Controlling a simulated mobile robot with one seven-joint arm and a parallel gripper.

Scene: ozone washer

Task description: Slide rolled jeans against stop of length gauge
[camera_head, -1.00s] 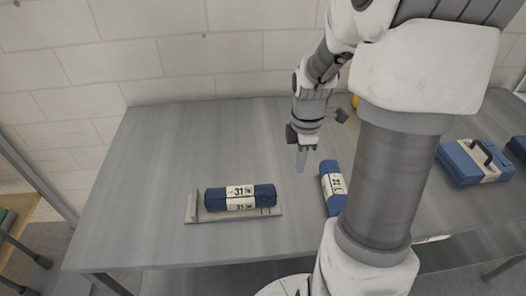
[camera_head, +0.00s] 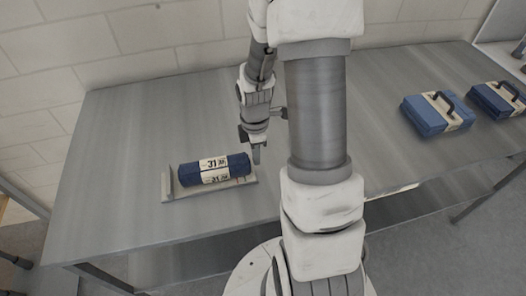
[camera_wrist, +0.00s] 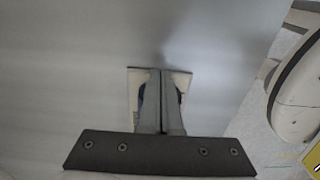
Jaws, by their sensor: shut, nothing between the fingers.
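The rolled jeans (camera_head: 228,165), a dark blue roll with a white band marked 31, lie lengthwise on the length gauge (camera_head: 208,190), a pale flat plate. The gauge's upright stop (camera_head: 168,182) is at its left end. The roll's left end is close to the stop, with what looks like a narrow gap. My gripper (camera_head: 256,157) points down by the roll's right end, its fingers shut and empty; I cannot tell if they touch it. In the wrist view my shut fingers (camera_wrist: 161,80) cover most of the roll, and the gauge plate (camera_wrist: 133,92) shows beside them.
Two blue cases (camera_head: 421,117) (camera_head: 486,98) with dark handles and pale bands stand at the right of the grey table (camera_head: 120,130). The table is clear left of and behind the gauge. My arm hides the middle of the table.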

